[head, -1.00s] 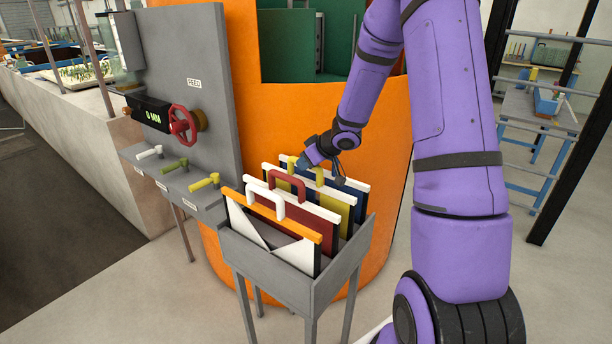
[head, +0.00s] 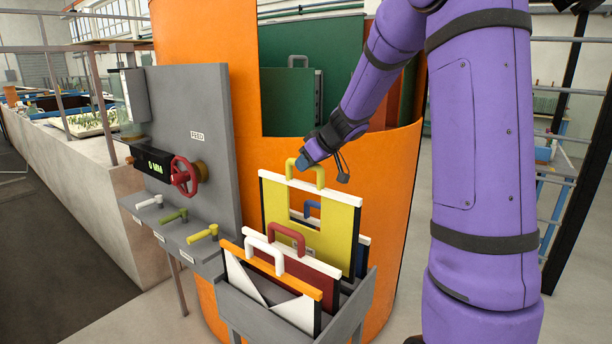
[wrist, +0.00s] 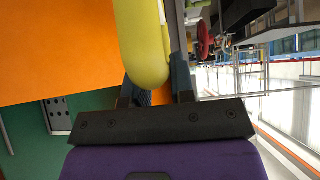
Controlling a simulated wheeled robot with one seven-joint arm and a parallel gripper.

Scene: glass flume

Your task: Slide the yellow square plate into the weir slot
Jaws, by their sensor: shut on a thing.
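The yellow square plate (head: 338,218) hangs upright below my gripper (head: 308,164), raised above the other plates in the grey rack. It has a white top bar, a square opening and a yellow handle (head: 320,174). My gripper is shut on this handle; the wrist view shows the handle (wrist: 142,45) between the fingers (wrist: 158,92). The plate's lower edge is hidden behind the front plates. Inside the orange tank (head: 395,200) stands a green panel (head: 285,100) with a handle. I cannot make out the weir slot clearly.
The grey rack (head: 345,322) holds a white plate with an orange bar (head: 270,295), a red plate (head: 316,270) and a blue one (head: 362,255). A grey control panel (head: 195,110) with a red handwheel (head: 184,176) and several levers stands close on the left.

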